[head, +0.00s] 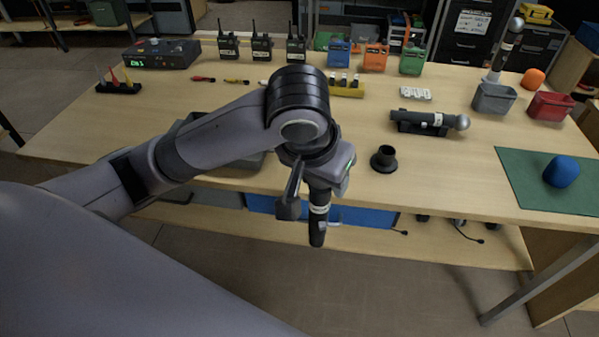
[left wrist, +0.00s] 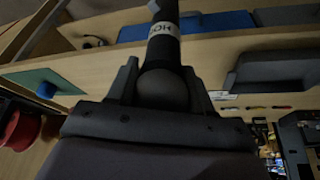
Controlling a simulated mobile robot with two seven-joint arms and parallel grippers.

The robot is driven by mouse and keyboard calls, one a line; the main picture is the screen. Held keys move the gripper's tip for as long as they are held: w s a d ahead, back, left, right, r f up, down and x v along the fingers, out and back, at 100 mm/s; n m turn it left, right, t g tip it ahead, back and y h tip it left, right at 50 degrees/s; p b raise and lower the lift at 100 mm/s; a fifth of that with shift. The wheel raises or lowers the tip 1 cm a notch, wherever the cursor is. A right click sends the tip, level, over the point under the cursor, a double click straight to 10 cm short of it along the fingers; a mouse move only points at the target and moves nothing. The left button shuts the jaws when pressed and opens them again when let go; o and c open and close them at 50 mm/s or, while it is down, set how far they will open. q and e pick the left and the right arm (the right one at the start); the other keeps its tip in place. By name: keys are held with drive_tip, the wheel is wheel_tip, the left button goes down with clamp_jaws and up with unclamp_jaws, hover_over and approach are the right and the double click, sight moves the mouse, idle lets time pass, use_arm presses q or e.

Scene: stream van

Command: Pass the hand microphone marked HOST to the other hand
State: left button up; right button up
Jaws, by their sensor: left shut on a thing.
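The hand microphone marked HOST (head: 318,222) hangs handle down in my left gripper (head: 312,188), in front of the table's front edge in the head view. The left wrist view shows its dark handle (left wrist: 163,50) with a white band, on which only "HO" reads clearly. Its round head (left wrist: 162,88) sits between the two fingers of my left gripper (left wrist: 160,82), which is shut on it. In the head view the microphone's head is mostly hidden by the gripper. My right gripper is in neither view.
On the table (head: 330,130), another microphone (head: 430,122) lies in a cradle, near a short black cylinder (head: 384,158). Radios (head: 262,48) line the back.

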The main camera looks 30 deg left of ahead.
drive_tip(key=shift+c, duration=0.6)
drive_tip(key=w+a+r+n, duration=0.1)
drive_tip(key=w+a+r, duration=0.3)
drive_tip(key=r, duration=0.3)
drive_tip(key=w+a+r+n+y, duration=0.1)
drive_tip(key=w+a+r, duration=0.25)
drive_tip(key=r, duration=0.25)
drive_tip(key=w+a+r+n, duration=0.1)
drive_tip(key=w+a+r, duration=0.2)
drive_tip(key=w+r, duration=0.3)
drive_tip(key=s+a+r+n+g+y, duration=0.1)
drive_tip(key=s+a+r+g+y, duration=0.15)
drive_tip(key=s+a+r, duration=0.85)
use_arm(q)
drive_tip(key=d+r+m, duration=0.1)
drive_tip(key=d+r, duration=0.4)
drive_tip(key=d, duration=0.6)
drive_tip(key=shift+d+r+m+h, duration=0.15)
drive_tip(key=shift+r+m+h, duration=0.15)
drive_tip(key=shift+r, duration=0.1)
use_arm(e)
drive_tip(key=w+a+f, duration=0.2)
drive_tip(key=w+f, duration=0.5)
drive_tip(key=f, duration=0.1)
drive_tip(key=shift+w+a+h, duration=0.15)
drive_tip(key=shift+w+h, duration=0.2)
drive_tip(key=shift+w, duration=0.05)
use_arm(q)
drive_tip(key=shift+s, duration=0.1)
